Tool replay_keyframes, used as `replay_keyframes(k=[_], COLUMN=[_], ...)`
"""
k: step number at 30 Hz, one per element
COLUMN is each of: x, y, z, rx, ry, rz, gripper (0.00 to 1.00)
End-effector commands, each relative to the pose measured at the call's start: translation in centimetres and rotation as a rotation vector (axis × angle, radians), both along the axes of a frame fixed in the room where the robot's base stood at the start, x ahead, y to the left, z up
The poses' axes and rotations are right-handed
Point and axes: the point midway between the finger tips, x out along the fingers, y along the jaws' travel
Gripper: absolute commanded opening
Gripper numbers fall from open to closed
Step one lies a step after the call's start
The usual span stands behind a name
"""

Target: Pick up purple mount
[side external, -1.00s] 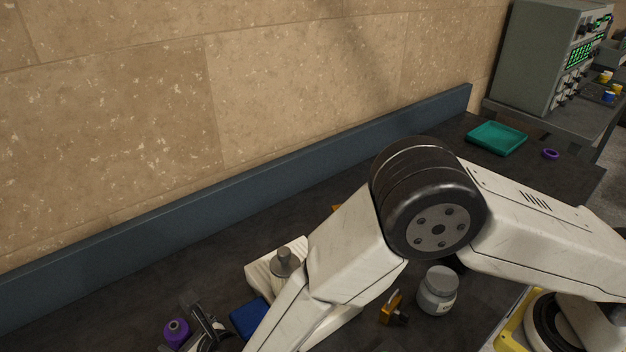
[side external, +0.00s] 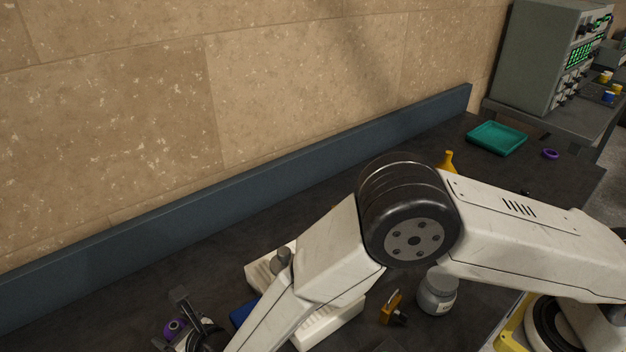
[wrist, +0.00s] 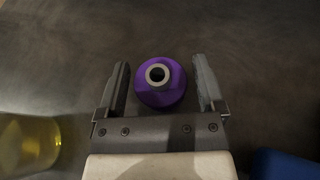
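The purple mount (wrist: 160,98) is a round, squat piece with a grey ring and a dark hole on top. It stands on the dark bench, and in the wrist view it appears between my two fingers. My gripper (wrist: 161,68) is open, with a gap on each side of the mount. In the side external view the mount (side external: 173,328) is at the lower left, partly hidden by my gripper (side external: 178,318). I cannot tell exactly how low the fingertips are against the mount.
A clear yellow container (wrist: 32,142) stands left of my gripper, and a blue object (wrist: 285,165) lies at right. A white ribbed rack (side external: 330,325), a brass padlock-like piece (side external: 391,308) and a grey jar (side external: 437,293) sit near my arm. A teal tray (side external: 497,138) is farther off.

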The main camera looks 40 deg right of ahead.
Motion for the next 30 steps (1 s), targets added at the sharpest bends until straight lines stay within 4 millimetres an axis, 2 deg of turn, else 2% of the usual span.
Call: replay_keyframes(k=[1, 6, 7, 8, 20, 26, 30], x=[0.0, 0.0, 0.0, 0.0, 0.0, 0.0, 0.0], y=[0.0, 0.0, 0.0, 0.0, 0.0, 0.1, 0.1], z=[0.0, 0.0, 0.0, 0.1, 0.4, 1.8, 3.4], rx=[0.0, 0.0, 0.0, 0.0, 0.002, 0.002, 0.003], ry=[0.0, 0.0, 0.0, -0.001, -0.002, -0.002, -0.003], rz=[0.0, 0.0, 0.0, 0.0, 0.0, 0.0, 0.0], gripper=[0.68, 0.14, 0.05, 0.0, 0.0, 0.0, 0.0])
